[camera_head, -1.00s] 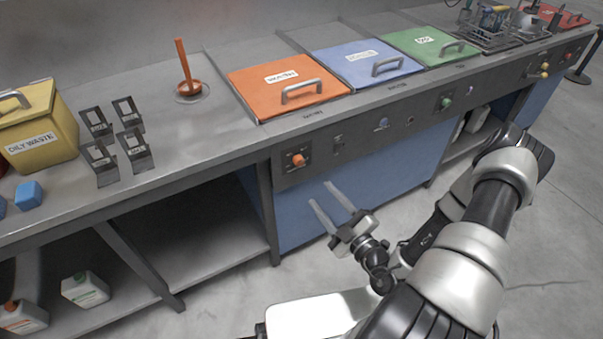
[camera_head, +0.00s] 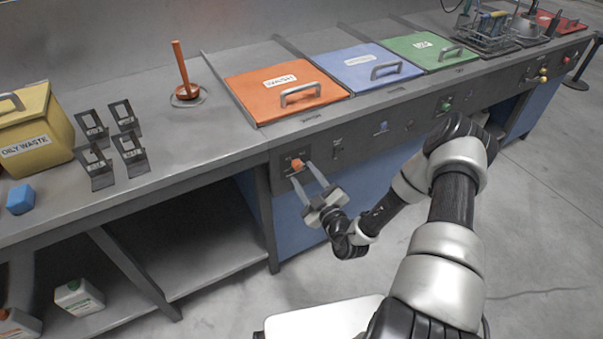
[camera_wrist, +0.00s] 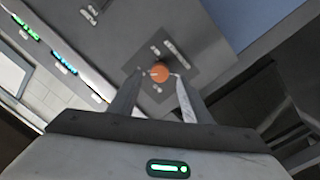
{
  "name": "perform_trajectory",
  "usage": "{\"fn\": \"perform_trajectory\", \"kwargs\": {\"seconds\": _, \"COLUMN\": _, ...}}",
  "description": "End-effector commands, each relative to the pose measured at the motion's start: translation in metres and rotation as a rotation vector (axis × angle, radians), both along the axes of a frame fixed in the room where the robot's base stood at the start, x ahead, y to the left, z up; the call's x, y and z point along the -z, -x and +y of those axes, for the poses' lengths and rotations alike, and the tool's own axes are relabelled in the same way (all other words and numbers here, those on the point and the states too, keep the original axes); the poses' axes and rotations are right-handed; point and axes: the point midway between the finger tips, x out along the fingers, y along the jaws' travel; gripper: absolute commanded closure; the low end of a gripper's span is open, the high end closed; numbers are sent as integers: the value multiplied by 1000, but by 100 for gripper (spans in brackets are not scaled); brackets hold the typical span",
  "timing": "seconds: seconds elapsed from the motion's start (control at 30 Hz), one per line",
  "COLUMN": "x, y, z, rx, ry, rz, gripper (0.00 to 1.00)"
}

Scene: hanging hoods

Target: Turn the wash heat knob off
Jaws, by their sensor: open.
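The wash heat knob (camera_head: 296,164) is a small orange knob on a dark plate on the counter's front panel, below the orange lid marked WASH (camera_head: 285,88). It also shows in the wrist view (camera_wrist: 159,73), with a pale line on its face. My gripper (camera_head: 307,174) is open, its two long fingers pointing at the panel. In the wrist view the knob appears between the fingertips, one on each side. I cannot tell whether either finger touches it. Nothing else is held.
The blue lid (camera_head: 367,65) and green lid (camera_head: 425,48) lie to the right on the same counter. Other controls, including a green knob (camera_head: 446,104), sit further right on the panel. A yellow oily waste bin (camera_head: 38,130) stands at the left. Open floor lies at right.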

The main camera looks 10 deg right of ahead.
Motion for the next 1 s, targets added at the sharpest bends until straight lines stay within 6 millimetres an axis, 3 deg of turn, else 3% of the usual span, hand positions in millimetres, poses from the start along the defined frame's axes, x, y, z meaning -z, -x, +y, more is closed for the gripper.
{"fn": "perform_trajectory", "kwargs": {"seconds": 0.2, "x": 0, "y": -23, "z": 6, "rx": -2, "ry": 1, "rz": -1, "gripper": 56}}
{"fn": "perform_trajectory", "kwargs": {"seconds": 0.53, "x": 0, "y": -27, "z": 7, "rx": 0, "ry": 0, "rz": 0, "gripper": 56}}
{"fn": "perform_trajectory", "kwargs": {"seconds": 0.57, "x": 0, "y": -27, "z": 7, "rx": 0, "ry": 0, "rz": 0, "gripper": 58}}
{"fn": "perform_trajectory", "kwargs": {"seconds": 0.8, "x": 0, "y": -27, "z": 7, "rx": 0, "ry": 0, "rz": 0, "gripper": 97}}
{"fn": "perform_trajectory", "kwargs": {"seconds": 1.0, "x": 0, "y": -27, "z": 7, "rx": 0, "ry": 11, "rz": -4, "gripper": 97}}
